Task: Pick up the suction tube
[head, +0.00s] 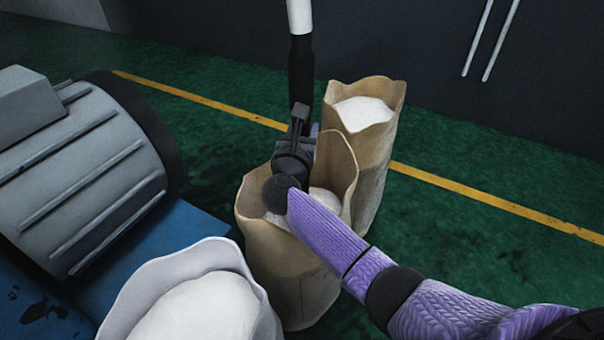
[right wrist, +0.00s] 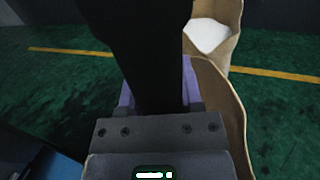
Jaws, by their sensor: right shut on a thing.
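The suction tube (head: 301,62) stands upright in the head view, white at the top with a black lower part. My right gripper (head: 301,122) is shut on its black part, above the near brown sack. In the right wrist view the black part of the tube (right wrist: 145,50) fills the upper middle, between the jaws of my right gripper (right wrist: 155,105). The lower end of the tube is hidden behind my gripper. My left gripper is not in view.
An open brown sack (head: 290,270) of white material stands below my right gripper, another (head: 378,150) behind it. A white sack (head: 125,295) is in front. A grey ribbed motor (head: 85,170) on a blue base stands left. Green floor (head: 480,240) is clear at right.

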